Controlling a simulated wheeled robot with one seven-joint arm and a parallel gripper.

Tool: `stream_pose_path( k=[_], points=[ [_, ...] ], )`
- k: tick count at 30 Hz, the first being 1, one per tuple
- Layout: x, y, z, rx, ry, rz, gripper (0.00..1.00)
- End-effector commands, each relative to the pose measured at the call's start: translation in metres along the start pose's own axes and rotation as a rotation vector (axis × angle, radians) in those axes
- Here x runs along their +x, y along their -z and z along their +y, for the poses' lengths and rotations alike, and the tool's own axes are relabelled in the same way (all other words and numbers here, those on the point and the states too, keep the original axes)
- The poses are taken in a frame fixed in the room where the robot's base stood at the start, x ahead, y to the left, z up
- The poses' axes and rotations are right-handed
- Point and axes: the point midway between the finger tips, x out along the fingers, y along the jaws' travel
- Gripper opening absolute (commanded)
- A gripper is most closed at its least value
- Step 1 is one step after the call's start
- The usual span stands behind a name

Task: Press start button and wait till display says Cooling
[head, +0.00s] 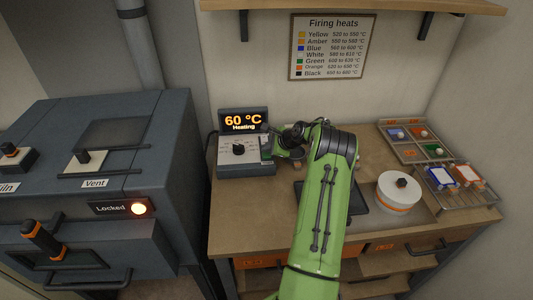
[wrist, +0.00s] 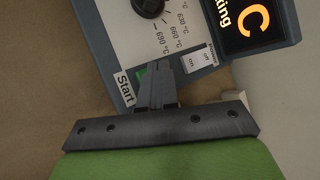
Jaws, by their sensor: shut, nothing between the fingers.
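The controller box (head: 246,166) stands on the bench, with a dial (head: 239,149) on its face. Its display (head: 243,121) reads "60 °C" and "Heating" in the head view. In the wrist view part of the display (wrist: 252,22) shows, cut off at the edge. The "Start" label (wrist: 125,88) lies beside a green button (wrist: 141,76), which is partly hidden by my fingers. My gripper (wrist: 158,76) is shut and empty, its tips at the green button. I cannot tell whether they touch it. In the head view my arm covers the box's right side.
A kiln (head: 100,150) with a lit "Locked" lamp (head: 138,209) stands at the left. A white lidded pot (head: 398,193), a tray of colours (head: 408,140) and a wire rack (head: 470,195) are on the bench to the right.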

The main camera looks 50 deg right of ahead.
Motion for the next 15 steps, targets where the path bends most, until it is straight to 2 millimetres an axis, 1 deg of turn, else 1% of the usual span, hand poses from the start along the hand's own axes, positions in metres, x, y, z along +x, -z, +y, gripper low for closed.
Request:
stream_pose_path(
  k=[1,10,15],
  points=[
    [-0.003,-0.002,-0.002,0.0,0.0,0.0,0.0],
    [-0.003,-0.002,-0.002,0.0,0.0,0.0,0.0],
    [-0.014,-0.009,-0.01,0.0,0.001,0.001,0.0]
  ],
)
